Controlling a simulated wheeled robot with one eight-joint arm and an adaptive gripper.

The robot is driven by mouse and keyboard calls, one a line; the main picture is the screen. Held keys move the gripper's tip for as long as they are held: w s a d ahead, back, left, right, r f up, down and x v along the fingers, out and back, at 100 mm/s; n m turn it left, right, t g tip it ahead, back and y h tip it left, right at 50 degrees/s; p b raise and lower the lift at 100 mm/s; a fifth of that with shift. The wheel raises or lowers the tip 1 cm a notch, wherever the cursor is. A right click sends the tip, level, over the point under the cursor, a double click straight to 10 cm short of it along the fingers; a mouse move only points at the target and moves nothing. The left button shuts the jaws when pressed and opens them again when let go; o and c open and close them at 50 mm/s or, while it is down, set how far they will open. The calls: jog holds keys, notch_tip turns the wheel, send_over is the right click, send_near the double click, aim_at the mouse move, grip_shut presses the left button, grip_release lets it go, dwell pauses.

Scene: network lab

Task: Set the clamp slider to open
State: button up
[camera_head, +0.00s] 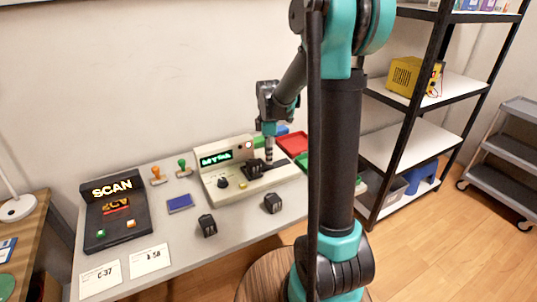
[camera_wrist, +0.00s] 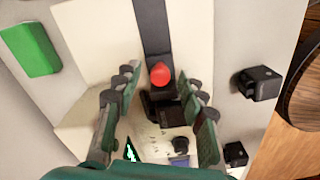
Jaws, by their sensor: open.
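The beige device (camera_head: 252,178) with a lit green display stands on the grey table. In the wrist view a dark slider track (camera_wrist: 151,28) runs along its top, with a red knob (camera_wrist: 160,74) at the track's end beside a black block (camera_wrist: 167,112). I take the knob to be the clamp slider. My gripper (camera_wrist: 161,80) is open, with one finger on each side of the red knob and a gap visible on both sides. In the head view my gripper (camera_head: 269,153) is low over the device and hides the knob.
Small black blocks (camera_head: 207,225) (camera_head: 273,203) sit in front of the device. A black SCAN terminal (camera_head: 117,214), two stamps (camera_head: 157,175) and a blue pad (camera_head: 179,204) are to its left. A red tray (camera_head: 292,143) lies behind on the right. A shelf rack (camera_head: 412,145) stands further right.

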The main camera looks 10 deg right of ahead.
aim_at(276, 165)
grip_shut()
dwell(0.3)
jog(key=shift+w+d, duration=0.25)
jog(key=shift+d, duration=0.55)
jog(key=shift+w+d, duration=0.25)
jog(key=shift+d, duration=0.5)
grip_release()
jog(key=shift+d, duration=0.1)
notch_tip(276, 165, up, 12)
